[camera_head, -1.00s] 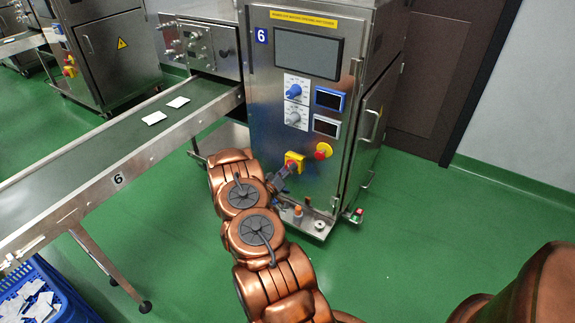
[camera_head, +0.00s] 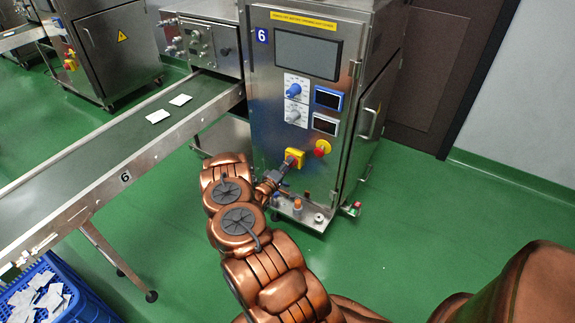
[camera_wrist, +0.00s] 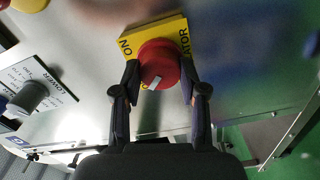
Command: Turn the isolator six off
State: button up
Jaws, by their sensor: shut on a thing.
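Isolator six is a red rotary knob (camera_wrist: 160,66) with a white mark, on a yellow plate (camera_wrist: 148,30) lettered "ON" in the wrist view. In the head view its yellow plate (camera_head: 296,156) is low on the front of the steel machine marked 6 (camera_head: 262,36). My gripper (camera_wrist: 160,74) is shut on the red knob, one dark finger on each side of it. In the head view my gripper (camera_head: 285,167) reaches the plate from the lower left and hides most of the knob.
A red button on yellow (camera_head: 322,148) sits just right of the isolator. Blue and grey dials (camera_head: 293,90) and small displays are above. A conveyor (camera_head: 110,150) with white packets runs at the left. Green floor is clear on the right.

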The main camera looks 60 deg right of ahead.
dwell(0.4)
jog(key=o, duration=1.1)
jog(key=shift+o, duration=0.2)
jog(key=shift+a, duration=0.1)
jog(key=a, duration=1.1)
jog(key=shift+s+a, duration=0.25)
jog(key=shift+a, duration=0.15)
